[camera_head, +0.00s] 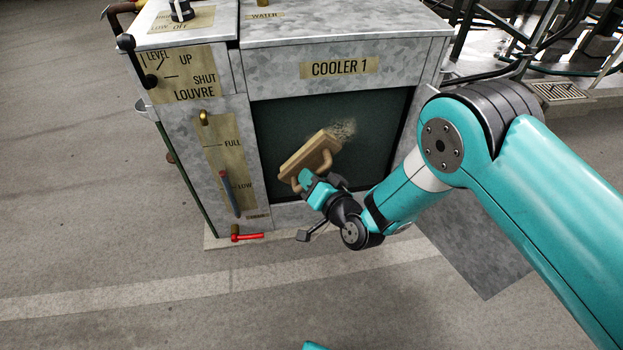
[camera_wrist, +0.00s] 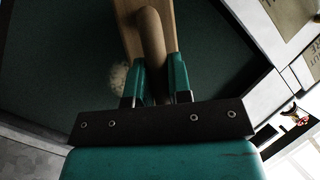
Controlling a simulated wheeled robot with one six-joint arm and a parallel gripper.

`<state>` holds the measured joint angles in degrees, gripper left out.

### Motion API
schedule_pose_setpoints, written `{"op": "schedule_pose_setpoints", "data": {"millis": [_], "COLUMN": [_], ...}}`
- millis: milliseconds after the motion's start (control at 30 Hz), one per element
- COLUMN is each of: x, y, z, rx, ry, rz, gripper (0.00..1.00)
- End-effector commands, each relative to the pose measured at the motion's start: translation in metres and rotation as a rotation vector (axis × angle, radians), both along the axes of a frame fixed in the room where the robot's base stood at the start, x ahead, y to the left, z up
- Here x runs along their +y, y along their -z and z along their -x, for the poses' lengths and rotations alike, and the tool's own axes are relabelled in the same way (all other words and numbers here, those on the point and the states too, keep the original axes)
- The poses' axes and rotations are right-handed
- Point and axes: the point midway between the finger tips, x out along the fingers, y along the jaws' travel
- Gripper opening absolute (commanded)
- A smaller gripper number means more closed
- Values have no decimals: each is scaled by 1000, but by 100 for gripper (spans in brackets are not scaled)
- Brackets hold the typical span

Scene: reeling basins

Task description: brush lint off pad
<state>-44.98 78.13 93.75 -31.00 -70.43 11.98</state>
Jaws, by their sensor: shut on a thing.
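The pad is the dark green panel (camera_head: 375,140) on the front of the cooler marked COOLER 1; it also fills much of the wrist view (camera_wrist: 230,60). A pale fuzzy patch of lint (camera_head: 344,129) lies on its upper middle. The lint (camera_wrist: 118,76) shows left of the fingers in the wrist view. My gripper (camera_head: 306,182) is shut on the handle of a wooden brush (camera_head: 311,155). The handle (camera_wrist: 151,45) lies between the fingers in the wrist view. The brush is tilted in front of the pad, just lower left of the lint. I cannot tell whether its bristles touch the pad.
The cooler's metal cabinet (camera_head: 270,70) frames the pad. On its left are a louvre lever (camera_head: 139,62), a level gauge (camera_head: 229,190) and a red-handled valve (camera_head: 247,237). A grey plate (camera_head: 480,260) lies on the floor at right. The floor at left is clear.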

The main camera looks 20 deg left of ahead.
Motion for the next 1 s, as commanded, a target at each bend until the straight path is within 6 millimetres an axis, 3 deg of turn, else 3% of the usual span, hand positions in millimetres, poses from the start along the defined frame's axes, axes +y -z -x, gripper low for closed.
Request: {"op": "schedule_pose_setpoints", "data": {"millis": [767, 1000], "x": [9, -3], "y": [0, 3], "z": [-13, -20], "rx": [0, 2], "ry": [-1, 4], "rz": [-1, -1], "gripper": [0, 0]}}
